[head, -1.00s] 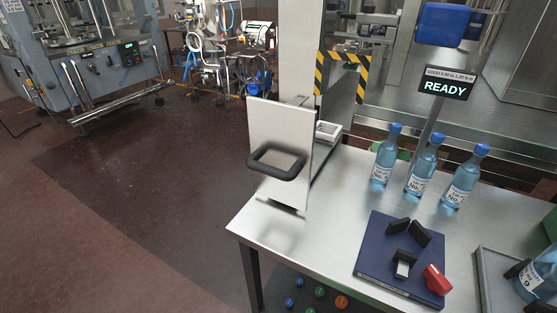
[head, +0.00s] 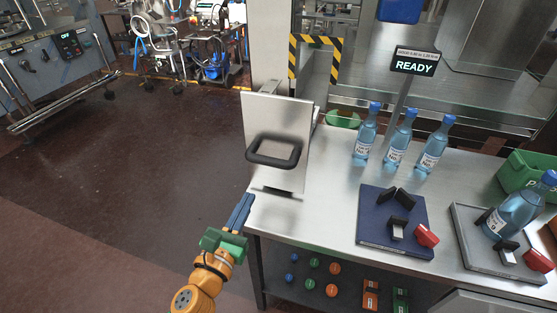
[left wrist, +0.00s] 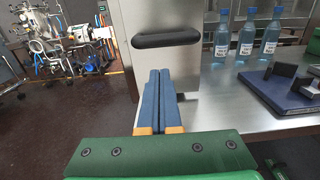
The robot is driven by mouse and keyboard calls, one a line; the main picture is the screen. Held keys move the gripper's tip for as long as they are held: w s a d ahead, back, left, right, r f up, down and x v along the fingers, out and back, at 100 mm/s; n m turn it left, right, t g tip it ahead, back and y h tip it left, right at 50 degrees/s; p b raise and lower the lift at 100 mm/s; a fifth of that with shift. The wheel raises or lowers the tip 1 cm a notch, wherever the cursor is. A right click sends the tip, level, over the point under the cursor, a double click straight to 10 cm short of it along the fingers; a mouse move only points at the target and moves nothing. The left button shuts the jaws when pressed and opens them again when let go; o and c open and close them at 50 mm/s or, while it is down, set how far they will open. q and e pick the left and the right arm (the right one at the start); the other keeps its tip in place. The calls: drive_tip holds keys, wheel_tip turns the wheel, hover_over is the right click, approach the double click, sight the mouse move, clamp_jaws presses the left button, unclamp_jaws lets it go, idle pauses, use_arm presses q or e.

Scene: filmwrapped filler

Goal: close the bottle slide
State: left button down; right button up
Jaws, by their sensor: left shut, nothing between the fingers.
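The bottle slide shows as an upright steel plate (head: 290,118) with a black bar handle (head: 274,151) on its front, at the left end of the steel table. It also fills the middle of the left wrist view, with its handle (left wrist: 166,40) above the fingers. My left gripper (head: 240,211) is at the table's left edge, in front of and below the handle, apart from it. Its blue fingers (left wrist: 159,100) are together and empty. Three blue bottles (head: 398,138) stand on the table to the right of the slide. My right gripper is not in view.
A dark blue board (head: 375,232) with black blocks and a red piece lies on the table (head: 320,215). A grey tray (head: 473,253) holds a bottle at right, near a green crate (head: 526,180). A READY sign (head: 414,66) stands behind. Floor at left is clear.

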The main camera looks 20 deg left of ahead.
use_arm(q)
drive_tip(key=w+p, duration=0.1)
drive_tip(key=w, duration=1.2)
drive_tip(key=shift+w+d+f, duration=0.15)
drive_tip(key=shift+w+d, duration=0.25)
